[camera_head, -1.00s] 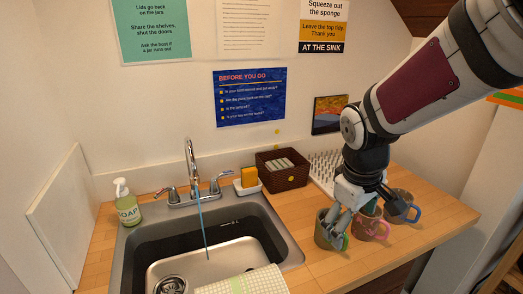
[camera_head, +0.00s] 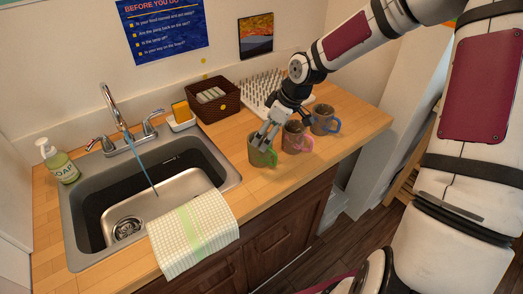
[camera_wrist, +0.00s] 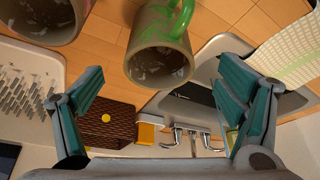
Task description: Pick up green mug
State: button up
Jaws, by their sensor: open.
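The green mug (camera_head: 257,153) is a brownish-grey mug with a green handle, upright on the wooden counter to the right of the sink. In the wrist view the mug (camera_wrist: 158,58) shows its open mouth, with its green handle at the top of the picture. My gripper (camera_head: 264,139) is open and close above the mug, partly covering its rim in the head view. In the wrist view the two teal fingers of my gripper (camera_wrist: 162,88) are spread wide, with the mug ahead between them. I cannot tell whether a finger touches it.
A mug with a pink handle (camera_head: 294,140) and one with a blue handle (camera_head: 323,121) stand close on the right. Behind are a spiked drying rack (camera_head: 257,91) and a brown basket (camera_head: 214,105). A sink (camera_head: 88,196) with a towel (camera_head: 190,238) lies left.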

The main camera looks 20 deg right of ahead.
aim_at(257, 151)
jog(key=x, duration=1)
jog(key=shift+d+f, duration=0.1)
jog(key=shift+f, duration=0.05)
jog(key=shift+s, duration=0.1)
jog(key=c, duration=1.2)
